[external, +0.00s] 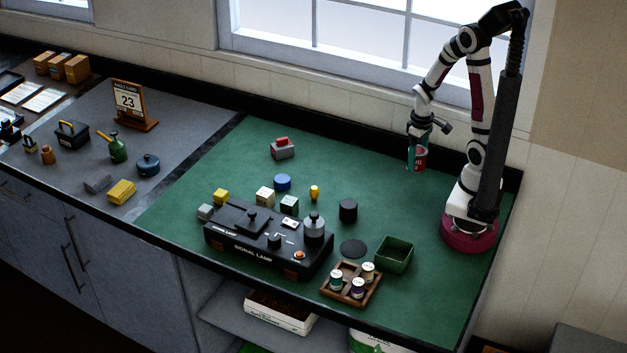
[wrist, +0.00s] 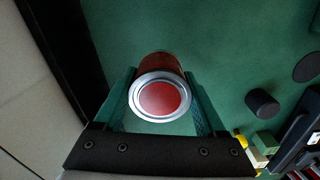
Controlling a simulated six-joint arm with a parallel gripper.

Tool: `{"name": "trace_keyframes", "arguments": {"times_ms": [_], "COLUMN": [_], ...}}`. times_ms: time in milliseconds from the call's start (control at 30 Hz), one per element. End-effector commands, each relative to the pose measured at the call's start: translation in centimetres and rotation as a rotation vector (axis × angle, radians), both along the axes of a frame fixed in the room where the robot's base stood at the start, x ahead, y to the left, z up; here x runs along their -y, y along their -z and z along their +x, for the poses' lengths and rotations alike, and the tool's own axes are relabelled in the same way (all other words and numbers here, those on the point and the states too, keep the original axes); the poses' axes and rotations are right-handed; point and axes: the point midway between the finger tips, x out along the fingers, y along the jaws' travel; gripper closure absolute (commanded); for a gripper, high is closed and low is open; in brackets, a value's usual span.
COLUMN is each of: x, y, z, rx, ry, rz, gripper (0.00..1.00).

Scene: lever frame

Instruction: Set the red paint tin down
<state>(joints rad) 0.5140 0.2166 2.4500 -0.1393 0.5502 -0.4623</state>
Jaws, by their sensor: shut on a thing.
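The red paint tin (wrist: 160,97) is held between the two fingers of my gripper (wrist: 163,105) in the wrist view, its round red lid with a silver rim facing the camera. In the external view the tin (external: 420,157) hangs at my gripper (external: 416,150) near the right rear of the green mat (external: 370,195). It looks upright and raised above the mat; the exact gap under it cannot be told.
A black cylinder (external: 348,210), a dark round disc (external: 353,248), a green open bin (external: 394,254) and a wooden tray (external: 367,299) with small jars lie toward the front. The signal lamp box (external: 262,262) stands left of them. The mat's right rear is clear.

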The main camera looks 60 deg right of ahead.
Motion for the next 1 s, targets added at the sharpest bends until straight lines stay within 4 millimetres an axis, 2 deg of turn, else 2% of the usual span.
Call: {"name": "trace_keyframes", "arguments": {"times_ms": [100,233,400,500,833,867,1000], "x": [-2.3,-3.5,-3.8,-3.7,-3.7,-3.7,-3.7], "y": [2.0,3.2,6.3,7.4,7.7,7.8,7.7], "z": [2.5,4.0,4.2,4.3,4.3,4.3,4.3], "rx": [-0.004,-0.002,-0.006,-0.002,0.000,0.000,0.000], "ry": [-0.006,-0.001,0.003,0.004,0.004,0.004,0.004], "rz": [0.002,0.000,0.000,-0.002,-0.002,-0.002,-0.002], "gripper": [0.96,0.96,0.96,0.96,0.96,0.25,0.00]}}
